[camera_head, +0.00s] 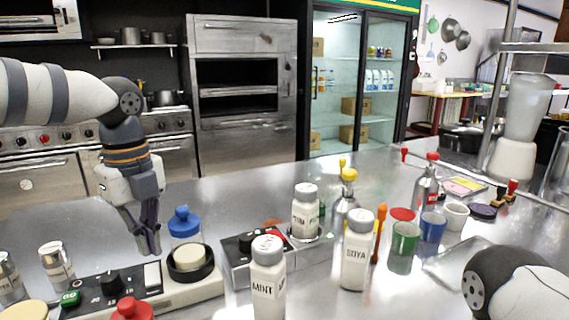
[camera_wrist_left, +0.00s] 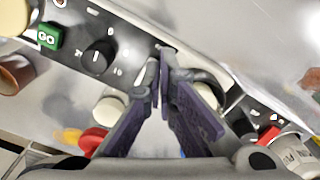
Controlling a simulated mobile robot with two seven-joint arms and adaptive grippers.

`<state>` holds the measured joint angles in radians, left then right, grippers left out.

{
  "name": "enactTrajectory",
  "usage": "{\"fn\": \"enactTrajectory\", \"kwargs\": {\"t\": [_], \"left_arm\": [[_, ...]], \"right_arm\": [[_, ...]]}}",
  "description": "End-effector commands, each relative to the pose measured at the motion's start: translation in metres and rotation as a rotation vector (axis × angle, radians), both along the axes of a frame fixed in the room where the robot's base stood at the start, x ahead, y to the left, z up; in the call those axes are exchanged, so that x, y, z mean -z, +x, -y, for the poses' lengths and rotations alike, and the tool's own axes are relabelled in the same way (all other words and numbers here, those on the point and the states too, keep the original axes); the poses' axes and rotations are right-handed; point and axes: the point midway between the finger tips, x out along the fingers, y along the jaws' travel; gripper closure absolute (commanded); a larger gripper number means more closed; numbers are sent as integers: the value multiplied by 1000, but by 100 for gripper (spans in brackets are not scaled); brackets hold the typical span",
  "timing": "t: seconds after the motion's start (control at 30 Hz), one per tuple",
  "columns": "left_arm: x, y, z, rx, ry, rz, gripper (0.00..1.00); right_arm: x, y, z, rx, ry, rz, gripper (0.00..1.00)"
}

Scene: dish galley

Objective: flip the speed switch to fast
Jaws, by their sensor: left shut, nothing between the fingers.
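I cannot read a speed label. My left gripper (camera_head: 152,250) is shut and empty, pointing down just above or behind the white switch; contact is unclear. In the left wrist view the closed fingers (camera_wrist_left: 164,60) lie over the panel, right of the knob (camera_wrist_left: 97,58) and the GO button (camera_wrist_left: 48,36), and appear to hide the switch. My right gripper is out of view.
A black ring with a cream disc (camera_head: 189,258) and a blue-capped jar (camera_head: 185,224) stand right of the switch. A red knob or cap (camera_head: 131,309) is in front. MINT (camera_head: 267,282) and SOYA (camera_head: 356,255) bottles stand farther right.

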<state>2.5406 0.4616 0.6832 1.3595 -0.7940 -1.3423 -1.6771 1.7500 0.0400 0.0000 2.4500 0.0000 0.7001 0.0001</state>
Motion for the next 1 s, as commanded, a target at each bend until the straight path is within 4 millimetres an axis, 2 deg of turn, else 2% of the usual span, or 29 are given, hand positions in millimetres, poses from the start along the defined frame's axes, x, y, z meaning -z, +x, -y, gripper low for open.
{"fn": "enactTrajectory", "kwargs": {"t": [1.0], "left_arm": [[9,0,0,0,1,-1,100]], "right_arm": [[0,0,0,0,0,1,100]]}}
